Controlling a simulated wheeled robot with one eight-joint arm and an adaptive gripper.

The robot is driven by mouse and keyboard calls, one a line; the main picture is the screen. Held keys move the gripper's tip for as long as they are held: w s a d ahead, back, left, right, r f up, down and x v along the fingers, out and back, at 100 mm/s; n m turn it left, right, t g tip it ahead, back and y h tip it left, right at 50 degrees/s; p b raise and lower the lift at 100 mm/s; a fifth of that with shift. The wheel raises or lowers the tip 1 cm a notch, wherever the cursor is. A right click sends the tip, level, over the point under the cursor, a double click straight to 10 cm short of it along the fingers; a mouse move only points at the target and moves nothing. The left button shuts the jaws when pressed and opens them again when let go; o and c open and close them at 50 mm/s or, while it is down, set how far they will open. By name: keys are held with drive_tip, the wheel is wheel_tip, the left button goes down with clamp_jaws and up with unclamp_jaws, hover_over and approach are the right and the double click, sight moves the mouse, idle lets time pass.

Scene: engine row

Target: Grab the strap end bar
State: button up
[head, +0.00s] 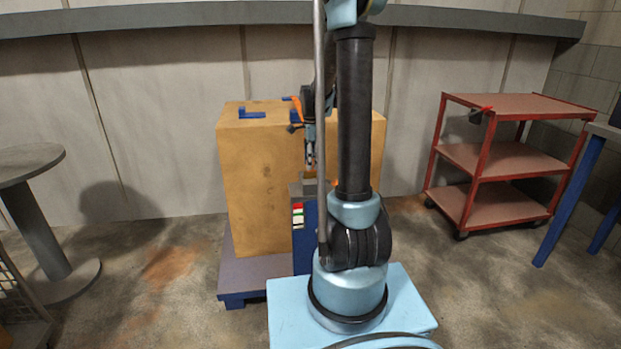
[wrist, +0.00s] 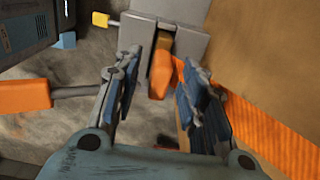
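In the wrist view, an orange-brown bar (wrist: 161,72), which I take to be the strap end bar, stands out in front of a grey housing (wrist: 190,20). An orange strap (wrist: 262,128) runs down to the right from beside it, along the cardboard. My gripper (wrist: 161,60) is open, with one finger to the left of the bar and one to the right. A gap shows on each side. I cannot tell how deep the bar sits between the fingers. In the head view my gripper (head: 310,157) is small, low before the carton, and the bar is not clear.
A large carton (head: 258,185) stands on a pallet (head: 255,276), with a blue corner piece (head: 252,114) on top. An orange handle (wrist: 26,96) and a yellow one (wrist: 100,19) lie left of my fingers. A red cart (head: 490,150) stands right, a round table (head: 28,162) left.

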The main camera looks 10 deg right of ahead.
sight(312, 174)
drive_tip(key=shift+f, duration=1.45)
clamp_jaws()
